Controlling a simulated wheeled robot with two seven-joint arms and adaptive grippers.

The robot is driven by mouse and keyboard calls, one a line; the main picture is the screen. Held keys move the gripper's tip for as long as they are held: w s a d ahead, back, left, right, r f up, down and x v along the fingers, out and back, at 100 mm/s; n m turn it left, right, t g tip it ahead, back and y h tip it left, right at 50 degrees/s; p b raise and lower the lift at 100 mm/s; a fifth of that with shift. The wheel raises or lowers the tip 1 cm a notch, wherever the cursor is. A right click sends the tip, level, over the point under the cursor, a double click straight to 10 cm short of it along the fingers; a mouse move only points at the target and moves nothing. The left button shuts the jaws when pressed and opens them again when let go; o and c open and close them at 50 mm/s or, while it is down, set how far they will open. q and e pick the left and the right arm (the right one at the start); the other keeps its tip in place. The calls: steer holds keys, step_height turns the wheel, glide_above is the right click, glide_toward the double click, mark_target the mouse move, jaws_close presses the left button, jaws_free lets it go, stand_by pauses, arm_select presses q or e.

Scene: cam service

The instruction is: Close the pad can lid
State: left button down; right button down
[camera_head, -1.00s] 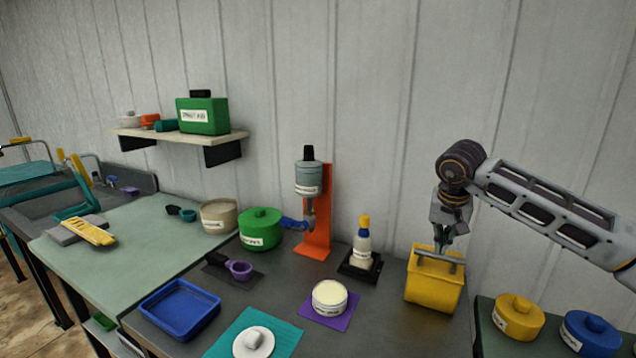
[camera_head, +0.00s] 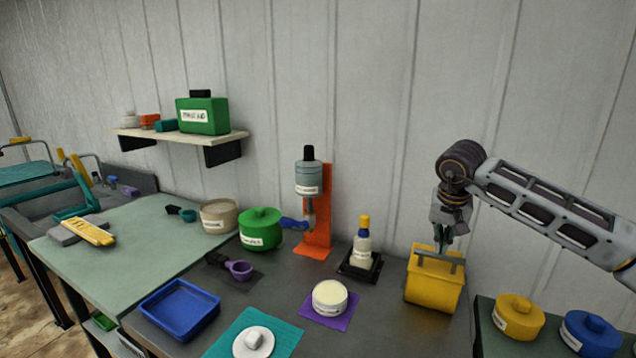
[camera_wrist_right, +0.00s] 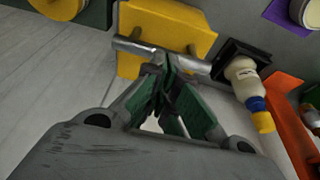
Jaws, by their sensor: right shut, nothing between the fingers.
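The pad can seems to be the yellow box (camera_head: 434,288) at the right end of the dark counter, with a grey bar handle (camera_head: 440,256) across its top; I cannot read a label on it. Its lid looks down in the head view. My right gripper (camera_head: 443,243) points down just behind the bar, fingers together and empty. In the right wrist view the shut fingertips (camera_wrist_right: 166,68) are at the bar (camera_wrist_right: 150,50), close to or touching it, in front of the yellow box (camera_wrist_right: 178,22). My left gripper is not in view.
A bottle on a black stand (camera_head: 361,258) is left of the yellow box. A cream tub (camera_head: 330,297) sits on a purple mat. Yellow (camera_head: 517,316) and blue (camera_head: 590,333) lidded pots stand at right. An orange dispenser stand (camera_head: 318,225) is behind.

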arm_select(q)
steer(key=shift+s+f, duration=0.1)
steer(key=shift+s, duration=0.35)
arm_select(e)
steer(key=shift+f, duration=0.1)
arm_select(q)
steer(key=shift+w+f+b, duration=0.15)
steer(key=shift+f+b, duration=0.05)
steer(key=shift+b, duration=0.1)
arm_select(e)
steer(key=shift+f, duration=0.45)
arm_select(q)
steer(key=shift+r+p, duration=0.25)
steer(key=shift+p, duration=0.05)
arm_select(e)
steer(key=shift+r, duration=0.15)
stand_by(0.6)
